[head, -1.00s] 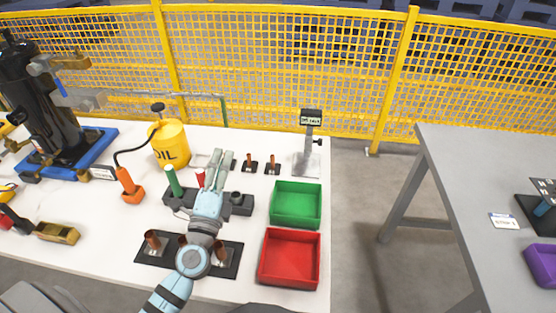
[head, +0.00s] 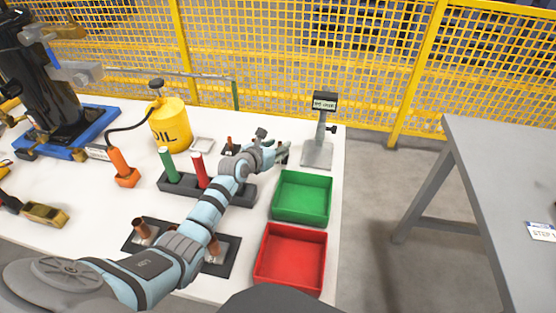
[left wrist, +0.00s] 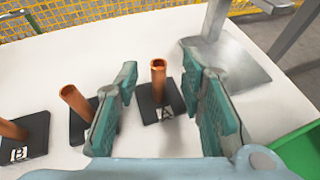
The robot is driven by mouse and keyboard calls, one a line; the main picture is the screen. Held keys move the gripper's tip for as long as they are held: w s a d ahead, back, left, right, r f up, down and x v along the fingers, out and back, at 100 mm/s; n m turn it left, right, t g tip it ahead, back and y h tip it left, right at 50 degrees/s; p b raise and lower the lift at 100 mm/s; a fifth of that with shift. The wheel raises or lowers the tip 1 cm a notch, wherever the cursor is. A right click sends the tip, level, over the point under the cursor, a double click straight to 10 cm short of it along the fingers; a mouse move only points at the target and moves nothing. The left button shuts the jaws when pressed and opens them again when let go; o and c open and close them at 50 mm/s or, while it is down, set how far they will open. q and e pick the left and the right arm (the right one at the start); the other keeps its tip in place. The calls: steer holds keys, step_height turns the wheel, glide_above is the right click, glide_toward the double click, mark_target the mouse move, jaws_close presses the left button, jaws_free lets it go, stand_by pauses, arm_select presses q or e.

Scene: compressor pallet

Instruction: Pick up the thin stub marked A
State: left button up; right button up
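The stub marked A (left wrist: 158,78) is an upright copper tube on a black base with a white A label in the left wrist view. My left gripper (left wrist: 160,108) is open, with its two teal finger pads on either side of the view and the stub between them, apart from both. A second copper stub (left wrist: 76,102) stands to its left, its base partly hidden by the left finger. A third stub (left wrist: 12,130) on a base marked B is at the left edge. In the head view my left gripper (head: 283,151) hides A. My right gripper is not in view.
A grey stand with a small display (head: 318,150) is close to the right of my left gripper. A green bin (head: 302,218) and a red bin (head: 290,285) lie nearer. A black holder carries a green post (head: 168,163) and a red post (head: 198,168) beneath my arm.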

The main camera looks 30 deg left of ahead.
arm_select(q)
steer(key=shift+w+f+b, duration=0.5)
steer(key=shift+w+f, duration=0.15)
steer(key=shift+w, duration=0.4)
steer(key=shift+w+r, duration=0.1)
steer(key=shift+r, duration=0.05)
jaws_close()
